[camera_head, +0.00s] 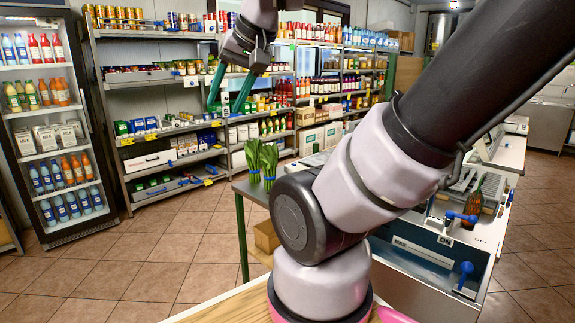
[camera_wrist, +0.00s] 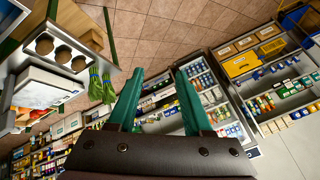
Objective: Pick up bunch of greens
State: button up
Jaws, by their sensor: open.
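Two bunches of greens stand side by side on the corner of a grey table (camera_head: 246,189). They are the left bunch of greens (camera_head: 253,160) and the right bunch of greens (camera_head: 269,162), both leafy with a blue band near the base. Both also show in the wrist view, the one bunch (camera_wrist: 95,84) beside the other bunch (camera_wrist: 108,88), left of my fingers. My gripper (camera_head: 227,105) has green fingers, open and empty, raised above and left of the greens in the head view. In the wrist view my gripper (camera_wrist: 157,72) has only distant shelves and floor between its fingers.
Stocked shelves (camera_head: 170,158) line the back wall, and a drinks fridge (camera_head: 100,150) stands at left. A cardboard box (camera_head: 265,236) sits under the table. Tiled floor (camera_head: 150,260) is clear at front left.

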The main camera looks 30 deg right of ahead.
aim_at(270, 155)
jog(key=i+j+z, duration=0.1)
jog(key=i+z, duration=0.3)
jog(key=i+j+z, duration=0.2)
jog(key=z, duration=0.25)
jog(key=i+j+z, duration=0.25)
jog(key=z, duration=0.15)
jog(key=i+j+z, duration=0.15)
jog(key=j+z, duration=0.3)
jog(key=i+j+z, duration=0.15)
jog(key=j+z, duration=0.25)
jog(key=i+j+z, duration=0.1)
jog(key=j+z, duration=0.15)
jog(key=j, duration=0.2)
jog(key=j+z, duration=0.2)
jog(key=j, duration=0.25)
